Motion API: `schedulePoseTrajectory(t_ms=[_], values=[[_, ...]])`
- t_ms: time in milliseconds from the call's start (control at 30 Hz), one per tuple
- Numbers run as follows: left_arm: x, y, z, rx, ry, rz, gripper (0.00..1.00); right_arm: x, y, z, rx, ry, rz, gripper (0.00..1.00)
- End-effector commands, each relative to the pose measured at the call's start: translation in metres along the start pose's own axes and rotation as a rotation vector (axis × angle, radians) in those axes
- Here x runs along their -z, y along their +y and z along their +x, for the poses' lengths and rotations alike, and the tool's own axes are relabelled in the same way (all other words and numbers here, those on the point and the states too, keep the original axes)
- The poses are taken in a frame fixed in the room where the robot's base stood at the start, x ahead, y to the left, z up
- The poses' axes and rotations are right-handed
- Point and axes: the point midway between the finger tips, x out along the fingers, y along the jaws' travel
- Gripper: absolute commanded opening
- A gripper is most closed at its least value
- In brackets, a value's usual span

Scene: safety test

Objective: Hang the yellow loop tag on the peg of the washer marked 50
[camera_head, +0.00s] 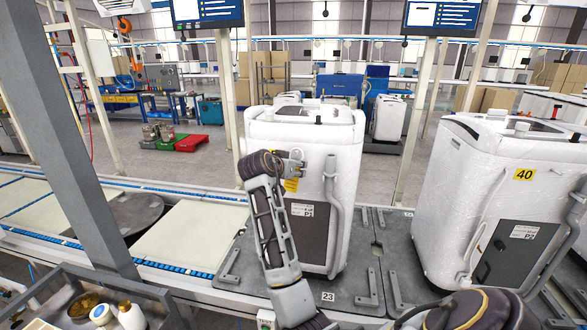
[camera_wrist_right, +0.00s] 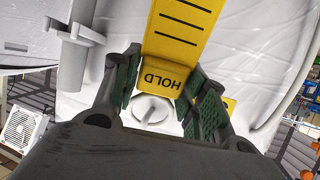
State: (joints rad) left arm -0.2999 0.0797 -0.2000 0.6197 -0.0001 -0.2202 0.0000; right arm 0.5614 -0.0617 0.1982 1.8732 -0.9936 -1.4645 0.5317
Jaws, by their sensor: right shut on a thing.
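The yellow loop tag (camera_wrist_right: 180,40) shows in the right wrist view, with HOLD and black bars printed on it. My right gripper (camera_wrist_right: 165,88) is shut on its HOLD end; its loop is out of frame. A round white peg-like part (camera_wrist_right: 150,112) on a white surface shows just below the tag's end. In the head view my right gripper (camera_head: 297,166) is in front of the middle white washer (camera_head: 345,140), labelled P1. A yellow patch beside the gripper may be tag or number plate; I cannot tell. No 50 is readable. My left gripper is not in view.
A grey hose runs down the middle washer's right side. A conveyor (camera_head: 190,235) lies to the left. A tray with bottles (camera_head: 70,275) is at the lower left.

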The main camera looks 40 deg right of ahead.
Motion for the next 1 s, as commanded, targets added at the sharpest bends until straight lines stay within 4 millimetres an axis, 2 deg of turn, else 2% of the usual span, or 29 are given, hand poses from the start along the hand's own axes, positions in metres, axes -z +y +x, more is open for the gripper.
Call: schedulePoseTrajectory(t_ms=[867, 900, 1000], values=[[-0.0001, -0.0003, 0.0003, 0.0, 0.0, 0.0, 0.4, -0.0028, -0.0005, 0.0043, -0.001, -0.001, 0.0, 0.26], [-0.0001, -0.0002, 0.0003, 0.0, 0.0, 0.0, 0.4, -0.0028, -0.0006, 0.0043, -0.001, -0.001, 0.0, 0.46], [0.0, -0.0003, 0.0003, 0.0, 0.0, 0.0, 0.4, -0.0028, -0.0006, 0.0042, -0.001, -0.001, 0.0, 0.59]])
